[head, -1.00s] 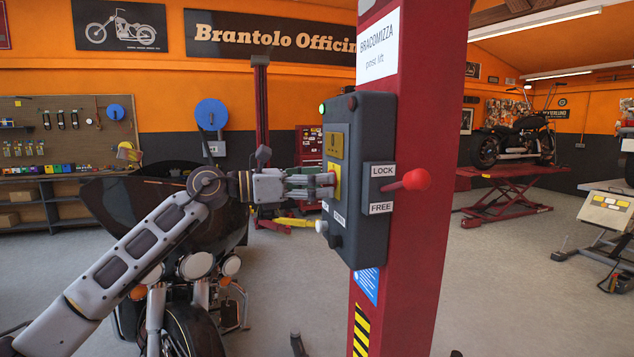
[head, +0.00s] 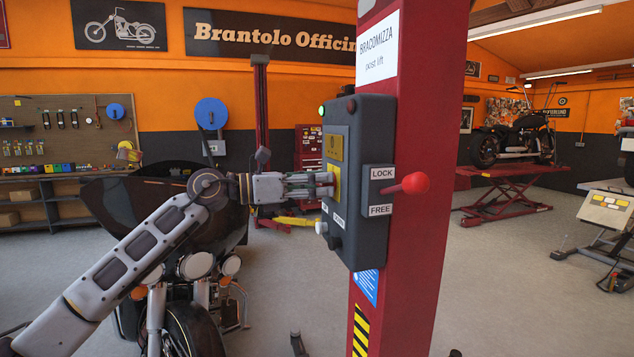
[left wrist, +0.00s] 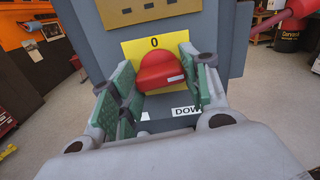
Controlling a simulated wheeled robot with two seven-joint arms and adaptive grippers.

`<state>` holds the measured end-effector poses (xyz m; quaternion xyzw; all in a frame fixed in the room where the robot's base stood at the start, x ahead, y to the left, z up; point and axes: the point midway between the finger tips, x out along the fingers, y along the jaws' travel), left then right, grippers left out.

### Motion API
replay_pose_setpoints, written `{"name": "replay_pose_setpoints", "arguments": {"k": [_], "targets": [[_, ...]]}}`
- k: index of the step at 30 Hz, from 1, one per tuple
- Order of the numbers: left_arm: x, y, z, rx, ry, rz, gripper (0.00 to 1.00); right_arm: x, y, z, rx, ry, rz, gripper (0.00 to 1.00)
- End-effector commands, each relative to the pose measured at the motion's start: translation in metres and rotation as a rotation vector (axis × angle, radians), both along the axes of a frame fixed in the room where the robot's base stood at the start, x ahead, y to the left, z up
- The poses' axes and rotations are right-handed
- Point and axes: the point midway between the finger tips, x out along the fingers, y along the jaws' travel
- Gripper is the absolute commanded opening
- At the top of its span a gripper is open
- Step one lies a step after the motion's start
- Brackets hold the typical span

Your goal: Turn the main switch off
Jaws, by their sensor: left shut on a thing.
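The main switch is a red rotary knob (left wrist: 160,70) on a yellow plate (left wrist: 130,50) marked 0 at the top, in the left wrist view. The plate shows edge-on in the head view (head: 337,182), on the side of the dark grey control box (head: 368,140). My left gripper (head: 331,185) reaches it from the left. Its green-padded fingers stand on both sides of the knob and are shut on it. A white mark shows at the knob's right. The knob's exact setting is hard to read. My right gripper is not in view.
The box is fixed to a red lift post (head: 425,120). A red-knobbed LOCK/FREE lever (head: 415,183) sticks out on its right face. A pale button (head: 321,227) and DOWN label sit below the switch. A green lamp (head: 321,110) glows above. A motorcycle (head: 170,320) stands behind my left arm.

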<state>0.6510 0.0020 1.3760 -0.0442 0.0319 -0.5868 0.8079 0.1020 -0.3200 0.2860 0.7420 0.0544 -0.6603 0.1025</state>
Motion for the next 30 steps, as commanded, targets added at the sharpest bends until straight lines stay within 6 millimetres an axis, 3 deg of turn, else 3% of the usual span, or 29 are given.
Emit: {"name": "replay_pose_setpoints", "arguments": {"k": [13, 20, 30], "targets": [[0.000, 0.001, 0.003, -0.092, 0.287, 0.001, 0.22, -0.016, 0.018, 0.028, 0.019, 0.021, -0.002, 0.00], [0.000, 0.000, 0.003, -0.138, 0.431, 0.001, 0.22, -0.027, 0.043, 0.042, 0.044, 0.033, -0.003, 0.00], [0.000, 0.001, 0.003, -0.200, 0.619, 0.002, 0.22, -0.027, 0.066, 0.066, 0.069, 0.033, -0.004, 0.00]]}}
